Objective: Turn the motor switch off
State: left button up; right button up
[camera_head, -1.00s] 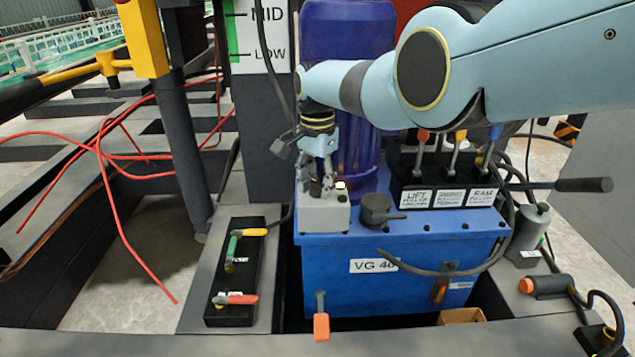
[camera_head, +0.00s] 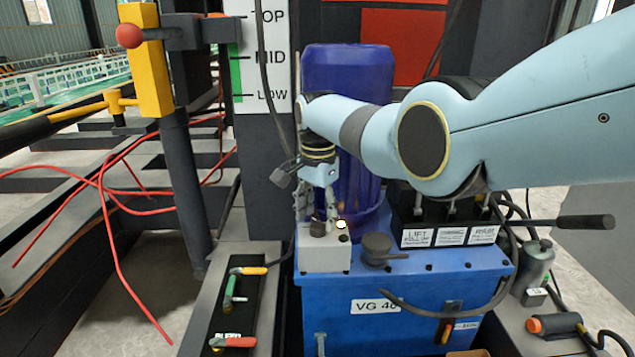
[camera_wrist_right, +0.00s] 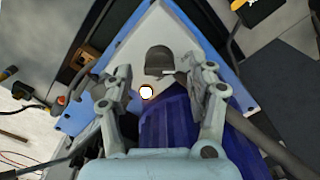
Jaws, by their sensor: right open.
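The motor switch is a dark knob (camera_head: 318,229) on top of a pale grey box (camera_head: 325,259), which stands at the front left of the blue power unit. A white lamp glows beside the knob (camera_head: 341,224). In the right wrist view the knob (camera_wrist_right: 159,60) and the lit lamp (camera_wrist_right: 146,92) lie between the spread fingers. My right gripper (camera_head: 318,212) is open, pointing down, with its fingertips just above the knob and empty. I cannot tell whether the fingertips touch it. My left gripper is not in view.
Behind my right gripper stands the tall dark-blue motor (camera_head: 350,75). Labelled levers' black block (camera_head: 447,215) is to the right, partly behind my arm. A dark filler cap (camera_head: 376,250) sits close by the box. A valve panel (camera_head: 237,305) is at left; red hoses (camera_head: 108,235) trail further left.

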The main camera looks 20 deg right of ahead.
aim_at(318, 221)
notch_tip(318, 221, up, 10)
dwell(0.3)
jog(key=s+d+f+g+p, duration=0.2)
jog(key=s+f+g, duration=0.1)
jog(key=s+f, duration=1.2)
jog(key=s+d+f+g+p, duration=0.2)
jog(key=s+d+f+p, duration=0.1)
jog(key=s+f, duration=1.25)
jog(key=s+d+f+n+t+p, duration=0.1)
jog(key=s+d+f+n, duration=0.15)
jog(key=s, duration=1.15)
jog(key=s+d+f+n+t+h+p, duration=0.15)
jog(key=s+f+n, duration=0.25)
jog(key=s, duration=0.9)
jog(key=s+d+f+n+y+p, duration=0.1)
jog(key=s+d+f+n+p, duration=0.2)
jog(key=s, duration=1.1)
jog(key=w+n+t, duration=0.1)
jog(key=w+f+t+b, duration=0.1)
jog(key=w, duration=0.1)
jog(key=w+n+t, duration=0.1)
jog(key=w, duration=0.1)
jog(key=shift+w+a+f+n, duration=0.2)
jog(key=shift+a+f+n, duration=0.05)
jog(key=shift+f+n, duration=0.1)
